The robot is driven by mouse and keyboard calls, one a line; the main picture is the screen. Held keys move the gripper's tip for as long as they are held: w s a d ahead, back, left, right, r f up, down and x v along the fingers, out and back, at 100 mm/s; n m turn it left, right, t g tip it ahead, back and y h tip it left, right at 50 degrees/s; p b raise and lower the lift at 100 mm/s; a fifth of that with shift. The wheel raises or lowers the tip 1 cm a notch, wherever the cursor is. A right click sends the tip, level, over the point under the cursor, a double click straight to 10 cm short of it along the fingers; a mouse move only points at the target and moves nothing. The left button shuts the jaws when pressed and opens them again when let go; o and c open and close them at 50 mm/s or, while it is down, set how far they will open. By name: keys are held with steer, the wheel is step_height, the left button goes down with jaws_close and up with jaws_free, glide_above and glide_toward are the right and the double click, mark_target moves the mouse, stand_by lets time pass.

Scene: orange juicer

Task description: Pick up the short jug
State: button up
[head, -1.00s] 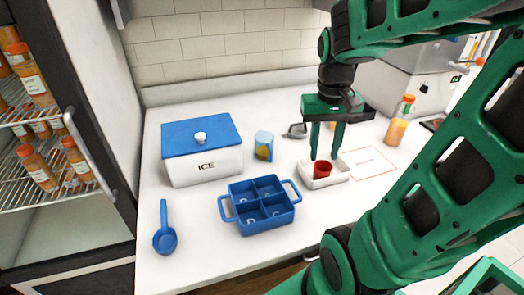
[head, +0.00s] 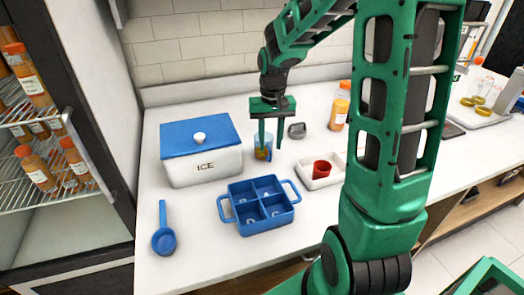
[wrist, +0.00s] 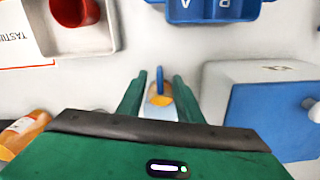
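The short jug (head: 268,153) is a small clear-blue jug with an orange picture on its side. It stands upright on the white counter, just right of the ice box. My gripper (head: 270,147) points down over it, with its green fingers overlapping the jug in the head view. In the wrist view the jug (wrist: 160,103), with its blue handle towards the top of the picture, shows between the two spread fingers (wrist: 158,92). There is a visible gap on both sides, so the gripper is open. The fingers' exact height against the jug's rim is hard to tell.
The white ice box (head: 205,165) with a blue lid stands close left of the jug. A blue divided caddy (head: 262,227) stands in front. A white tray (head: 318,183) holding a red cup (head: 321,169) is to the right. A grey object (head: 297,130) and an orange bottle (head: 340,107) stand behind.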

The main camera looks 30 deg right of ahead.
mark_target(270, 150)
steer(key=shift+f, duration=3.15)
jaws_close()
